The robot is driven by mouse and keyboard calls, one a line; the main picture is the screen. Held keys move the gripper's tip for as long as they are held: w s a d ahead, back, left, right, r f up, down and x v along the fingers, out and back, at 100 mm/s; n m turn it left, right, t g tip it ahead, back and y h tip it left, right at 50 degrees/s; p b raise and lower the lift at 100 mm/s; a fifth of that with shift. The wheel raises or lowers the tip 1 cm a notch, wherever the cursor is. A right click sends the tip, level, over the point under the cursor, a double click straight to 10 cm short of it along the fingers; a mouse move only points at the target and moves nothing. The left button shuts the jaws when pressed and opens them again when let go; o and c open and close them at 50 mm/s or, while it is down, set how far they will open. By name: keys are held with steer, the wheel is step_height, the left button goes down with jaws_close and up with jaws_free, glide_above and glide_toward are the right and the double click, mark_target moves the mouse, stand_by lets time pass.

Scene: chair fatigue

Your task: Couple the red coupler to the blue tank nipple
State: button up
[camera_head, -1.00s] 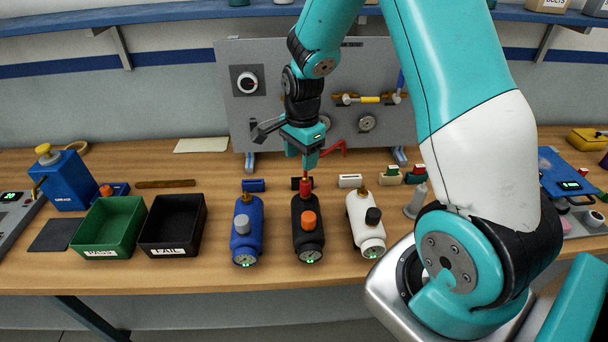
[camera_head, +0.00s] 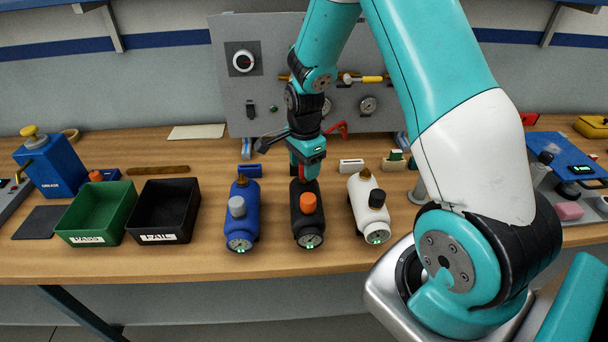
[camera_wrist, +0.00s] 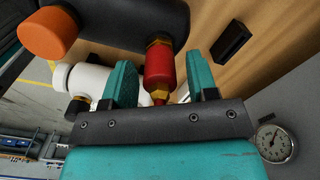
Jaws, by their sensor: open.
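The red coupler (camera_wrist: 160,66) sits on the brass fitting at the end of the black tank (camera_head: 308,225). In the wrist view it stands between the two teal fingers of my gripper (camera_wrist: 162,84), which are open with space on both sides. In the head view my gripper (camera_head: 304,172) is low at the black tank's far end and hides most of the coupler. The blue tank (camera_head: 242,214) lies left of the black tank. Its brass nipple (camera_head: 242,179) shows at its far end, bare and pointing away from me.
A white tank (camera_head: 366,210) lies close on the right. A black tray (camera_head: 167,239) and a green tray (camera_head: 98,240) stand on the left. A grey panel with gauges (camera_head: 368,104) rises behind. Small blue (camera_head: 250,170) and white (camera_head: 351,165) blocks lie behind the tanks.

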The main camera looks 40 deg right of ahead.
steer(key=shift+c, duration=0.4)
steer(key=c, duration=0.9)
steer(key=shift+o, duration=0.2)
steer(key=shift+r+p, duration=1.35)
steer(key=shift+r, duration=0.25)
steer(key=shift+r+p, duration=1.65)
steer(key=shift+r, duration=0.4)
steer(key=shift+f, duration=0.1)
